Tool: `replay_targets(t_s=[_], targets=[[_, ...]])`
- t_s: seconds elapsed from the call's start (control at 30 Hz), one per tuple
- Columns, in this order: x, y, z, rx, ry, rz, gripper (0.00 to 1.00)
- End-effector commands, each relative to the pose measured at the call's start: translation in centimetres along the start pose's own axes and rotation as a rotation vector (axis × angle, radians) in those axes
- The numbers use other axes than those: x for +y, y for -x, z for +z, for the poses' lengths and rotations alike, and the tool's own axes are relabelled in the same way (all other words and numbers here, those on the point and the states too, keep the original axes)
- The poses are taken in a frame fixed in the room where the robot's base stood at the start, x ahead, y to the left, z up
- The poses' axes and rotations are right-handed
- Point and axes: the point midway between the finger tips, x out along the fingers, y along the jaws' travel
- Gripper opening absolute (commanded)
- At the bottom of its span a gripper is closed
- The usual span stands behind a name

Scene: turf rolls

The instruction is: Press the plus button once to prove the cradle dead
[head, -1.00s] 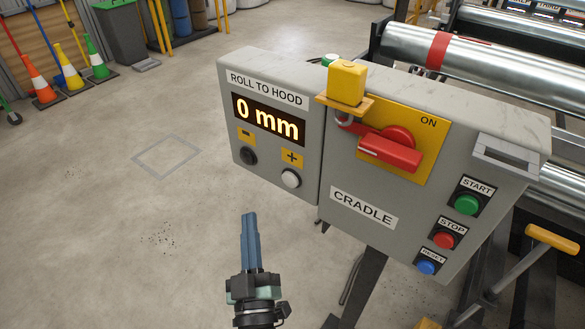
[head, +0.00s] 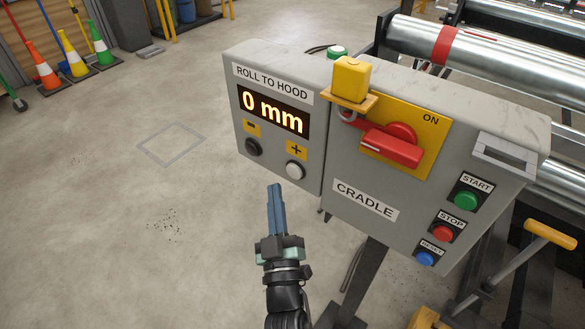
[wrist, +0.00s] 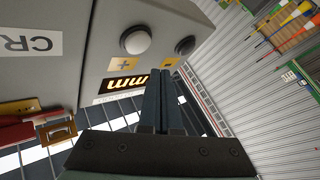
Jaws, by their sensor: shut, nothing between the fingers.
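The plus button (head: 295,169) is a white round cap under a yellow plus label on the grey control box (head: 233,75). It also shows in the wrist view (wrist: 135,39), above and left of my fingers. The dark minus button (head: 253,147) sits to its left. The display (head: 273,111) above reads 0 mm. My gripper (head: 274,188) is shut and empty, just below and left of the plus button in the head view, apparently short of it. The cradle panel (head: 366,199) has a red rotary switch (head: 392,148) by the word ON, with a yellow padlock-like block (head: 351,79) beside it.
Green start (head: 467,200), red stop (head: 443,233) and blue reset (head: 425,258) buttons line the box's right side. Steel rollers (head: 450,58) stand behind it. A yellow-handled lever (head: 549,234) is at lower right.

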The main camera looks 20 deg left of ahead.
Motion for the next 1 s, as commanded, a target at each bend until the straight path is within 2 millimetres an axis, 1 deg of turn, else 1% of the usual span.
replay_targets(t_s=[0.1,0.3,1.0], targets=[[0.7,-1.0,0.7,0.001,0.002,0.002,0.00],[1.3,-1.7,1.2,0.000,0.001,0.001,0.00],[1.3,-1.8,1.3,0.000,0.001,0.000,0.00]])
